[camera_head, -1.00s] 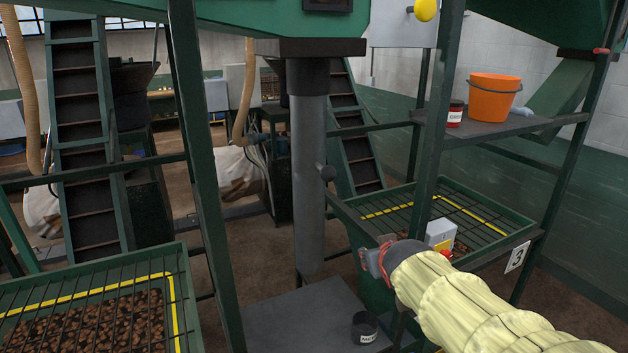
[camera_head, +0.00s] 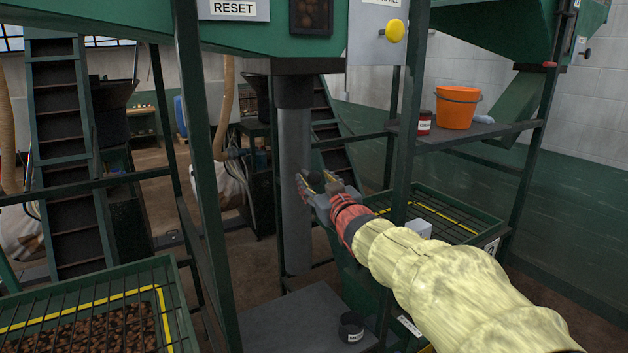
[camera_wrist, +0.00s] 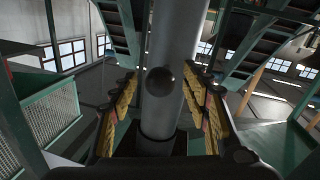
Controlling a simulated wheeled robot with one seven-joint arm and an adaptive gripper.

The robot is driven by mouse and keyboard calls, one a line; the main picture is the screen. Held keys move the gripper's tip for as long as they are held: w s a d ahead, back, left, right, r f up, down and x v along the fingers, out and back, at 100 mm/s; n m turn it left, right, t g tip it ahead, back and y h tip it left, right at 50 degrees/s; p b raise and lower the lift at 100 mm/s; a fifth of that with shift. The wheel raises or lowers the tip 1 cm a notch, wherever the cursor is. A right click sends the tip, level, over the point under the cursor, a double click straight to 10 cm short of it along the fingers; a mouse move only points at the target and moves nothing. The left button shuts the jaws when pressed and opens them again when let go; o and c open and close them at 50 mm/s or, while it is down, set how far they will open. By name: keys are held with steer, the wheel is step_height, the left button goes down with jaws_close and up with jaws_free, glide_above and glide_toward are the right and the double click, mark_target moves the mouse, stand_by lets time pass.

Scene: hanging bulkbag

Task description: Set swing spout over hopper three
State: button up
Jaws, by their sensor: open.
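The grey swing spout (camera_head: 295,215) hangs upright under the green machine body, between the left and right grated hoppers. Its lower end is above a dark flat platform. A dark round knob (camera_wrist: 160,81) sticks out from the spout towards the wrist camera. My gripper (camera_head: 316,183) is open at the right side of the spout, at the knob's height. In the wrist view its yellow-padded fingers stand either side of the knob, with clear gaps. Hopper three (camera_head: 455,212) is the grated green bin at right; its number sign (camera_head: 491,248) is mostly hidden.
A green post (camera_head: 400,150) stands close to my arm. An orange bucket (camera_head: 456,107) and a red-labelled jar (camera_head: 425,123) are on the right shelf. A dark can (camera_head: 351,327) is on the platform (camera_head: 290,318). Another grated hopper (camera_head: 180,325) is at left.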

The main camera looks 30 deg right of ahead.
steer(key=shift+w+d, duration=0.15)
steer(key=shift+w, duration=0.65)
steer(key=shift+r, duration=0.1)
steer(key=shift+c, duration=1.3)
jaws_close()
